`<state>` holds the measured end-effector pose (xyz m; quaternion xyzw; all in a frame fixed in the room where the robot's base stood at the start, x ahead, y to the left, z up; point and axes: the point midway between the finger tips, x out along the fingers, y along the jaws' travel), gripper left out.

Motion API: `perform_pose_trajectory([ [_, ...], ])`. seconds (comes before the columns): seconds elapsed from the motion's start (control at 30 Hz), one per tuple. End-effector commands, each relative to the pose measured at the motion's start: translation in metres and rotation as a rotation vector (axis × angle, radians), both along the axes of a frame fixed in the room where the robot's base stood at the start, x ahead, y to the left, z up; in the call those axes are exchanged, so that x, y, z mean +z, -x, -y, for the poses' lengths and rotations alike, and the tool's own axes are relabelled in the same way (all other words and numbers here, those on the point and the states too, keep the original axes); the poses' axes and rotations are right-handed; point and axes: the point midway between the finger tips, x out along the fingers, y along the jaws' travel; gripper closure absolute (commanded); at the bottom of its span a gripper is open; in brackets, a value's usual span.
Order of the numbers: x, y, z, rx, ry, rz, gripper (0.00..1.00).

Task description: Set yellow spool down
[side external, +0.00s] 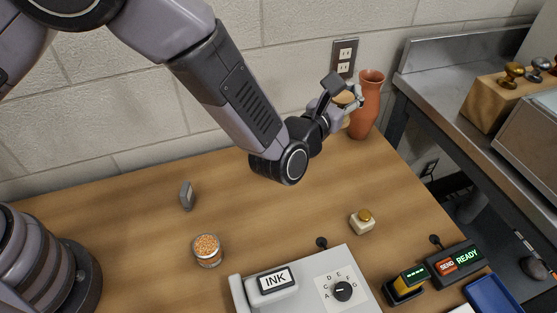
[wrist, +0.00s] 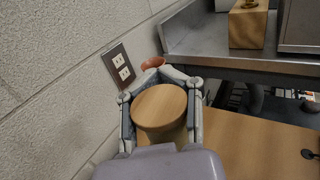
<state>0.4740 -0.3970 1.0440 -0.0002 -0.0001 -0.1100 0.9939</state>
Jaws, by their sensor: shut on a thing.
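My gripper (side external: 347,98) is shut on the spool (side external: 344,97), high above the back of the wooden table (side external: 150,235). In the wrist view, the spool's round, tan, wood-like top (wrist: 160,104) sits between the two fingers of my gripper (wrist: 162,92). Its lower part is mostly hidden, and little yellow shows. In the side view, the fingers overlap an orange-brown vase (side external: 364,122). I cannot tell whether they touch it.
A wall with an outlet (side external: 344,57) is behind. The middle table is clear.

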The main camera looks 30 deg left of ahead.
Motion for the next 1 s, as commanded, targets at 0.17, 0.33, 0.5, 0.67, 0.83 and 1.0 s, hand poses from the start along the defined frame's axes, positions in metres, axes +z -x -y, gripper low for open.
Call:
perform_pose_trajectory([
  [0.17, 0.04, 0.0, 0.0, -0.001, 0.004, 0.002, 1.0],
  [0.33, 0.076, 0.0, 0.0, 0.0, 0.003, 0.002, 1.0],
  [0.5, 0.112, 0.0, 0.0, 0.001, 0.004, 0.003, 1.0],
  [0.67, 0.145, 0.001, -0.001, -0.001, 0.005, 0.003, 1.0],
  [0.83, 0.181, -0.001, -0.005, 0.014, 0.015, -0.001, 1.0],
  [1.0, 0.208, -0.003, -0.018, 0.042, 0.042, -0.017, 1.0],
])
